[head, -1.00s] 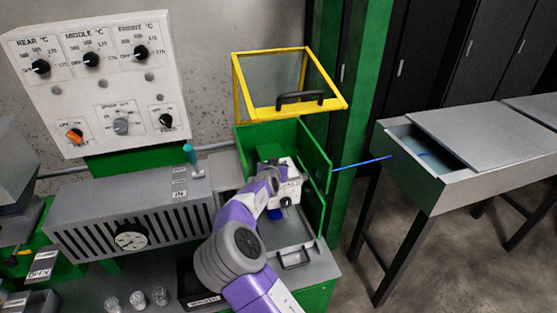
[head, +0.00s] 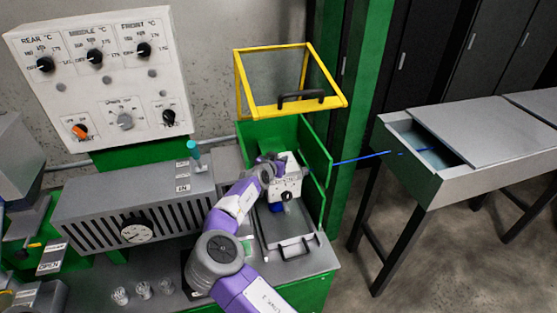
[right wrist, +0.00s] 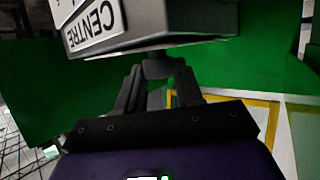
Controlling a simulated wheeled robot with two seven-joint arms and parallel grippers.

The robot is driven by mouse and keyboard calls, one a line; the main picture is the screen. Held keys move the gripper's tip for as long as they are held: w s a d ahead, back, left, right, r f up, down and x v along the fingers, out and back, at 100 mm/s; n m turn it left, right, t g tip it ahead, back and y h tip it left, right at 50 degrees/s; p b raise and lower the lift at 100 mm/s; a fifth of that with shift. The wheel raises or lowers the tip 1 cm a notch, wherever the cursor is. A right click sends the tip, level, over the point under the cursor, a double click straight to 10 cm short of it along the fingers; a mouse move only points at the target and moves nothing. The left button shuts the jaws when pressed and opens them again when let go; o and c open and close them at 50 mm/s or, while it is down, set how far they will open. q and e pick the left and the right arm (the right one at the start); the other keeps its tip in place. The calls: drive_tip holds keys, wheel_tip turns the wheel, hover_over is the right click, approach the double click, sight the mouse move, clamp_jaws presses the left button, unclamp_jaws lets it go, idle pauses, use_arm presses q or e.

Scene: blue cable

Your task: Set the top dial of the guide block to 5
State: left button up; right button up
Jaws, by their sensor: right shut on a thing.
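The guide block (head: 292,178) is a white-faced box with a dark front dial (head: 287,196), standing inside the green open enclosure. My right gripper (head: 268,160) is at the block's upper left side in the head view, and its fingertips are hard to make out there. In the right wrist view, the block (right wrist: 185,22) fills the upper middle with an upside-down CENTRE label. The right fingers (right wrist: 158,75) are shut on a round grey knob (right wrist: 157,67) that projects from the block, apparently the top dial. Its setting cannot be read. My left gripper is not in view.
The yellow-framed guard (head: 290,107) is raised above the green enclosure (head: 318,150). A blue cable (head: 362,158) runs right to the grey trough (head: 425,185). A slotted grey heater box (head: 95,213) with a gauge stands left. Several small glasses (head: 143,290) stand at the front.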

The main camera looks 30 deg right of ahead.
drive_tip(key=o, duration=1)
drive_tip(key=shift+f, duration=0.1)
drive_tip(key=shift+o, duration=0.2)
drive_tip(key=v, duration=0.7)
drive_tip(key=shift+s+a+p, duration=0.15)
drive_tip(key=shift+a+p, duration=0.05)
drive_tip(key=shift+p, duration=0.2)
